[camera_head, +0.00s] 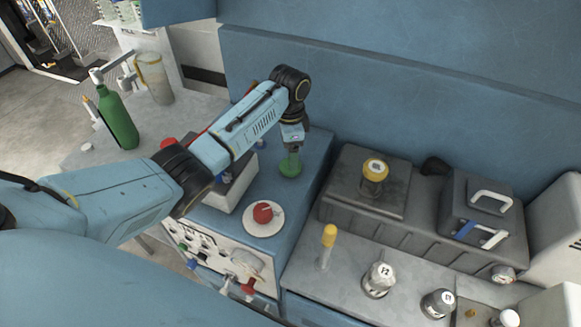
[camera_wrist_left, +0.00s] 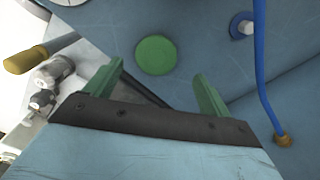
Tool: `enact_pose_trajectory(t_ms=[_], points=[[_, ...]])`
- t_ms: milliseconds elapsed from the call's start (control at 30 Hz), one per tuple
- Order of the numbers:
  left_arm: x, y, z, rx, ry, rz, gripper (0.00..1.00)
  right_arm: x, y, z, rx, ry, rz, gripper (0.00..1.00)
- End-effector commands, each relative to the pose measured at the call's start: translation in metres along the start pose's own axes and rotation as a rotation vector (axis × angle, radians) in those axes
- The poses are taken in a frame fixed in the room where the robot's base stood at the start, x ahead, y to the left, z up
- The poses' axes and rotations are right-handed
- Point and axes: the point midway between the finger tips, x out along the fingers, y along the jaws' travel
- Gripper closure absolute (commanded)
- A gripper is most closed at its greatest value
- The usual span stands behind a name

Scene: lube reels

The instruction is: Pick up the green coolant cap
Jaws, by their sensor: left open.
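The green coolant cap (camera_head: 290,165) sits on the blue cabinet top, just below my left gripper in the head view. In the left wrist view the cap (camera_wrist_left: 156,55) is a round green disc, seen from above, beyond and between the fingertips. My left gripper (camera_wrist_left: 155,85) is open, with its two green fingers apart and nothing between them. In the head view the left gripper (camera_head: 291,140) points down over the cap. My right gripper is not in view.
A red knob (camera_head: 263,212) on a round plate stands nearer on the cabinet. A blue hose (camera_wrist_left: 262,75) runs at the right in the wrist view. A yellow-handled item (camera_head: 329,236) stands to the right. A green bottle (camera_head: 118,118) stands at the left.

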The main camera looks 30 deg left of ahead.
Motion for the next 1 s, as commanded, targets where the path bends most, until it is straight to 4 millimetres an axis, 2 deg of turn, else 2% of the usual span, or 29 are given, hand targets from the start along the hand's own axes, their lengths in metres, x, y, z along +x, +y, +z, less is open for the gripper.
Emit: enact_pose_trajectory(t_ms=[333,433,667,1000], points=[[0.045,0.006,0.004,-0.002,-0.002,0.001,0.18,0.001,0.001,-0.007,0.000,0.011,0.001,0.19],[0.052,0.006,0.004,-0.001,-0.001,0.000,0.18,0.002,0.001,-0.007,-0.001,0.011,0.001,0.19],[0.052,0.006,0.004,0.000,-0.001,-0.001,0.18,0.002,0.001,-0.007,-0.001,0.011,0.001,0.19],[0.052,0.006,0.004,-0.001,0.000,-0.001,0.62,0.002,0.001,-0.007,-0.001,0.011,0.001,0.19]])
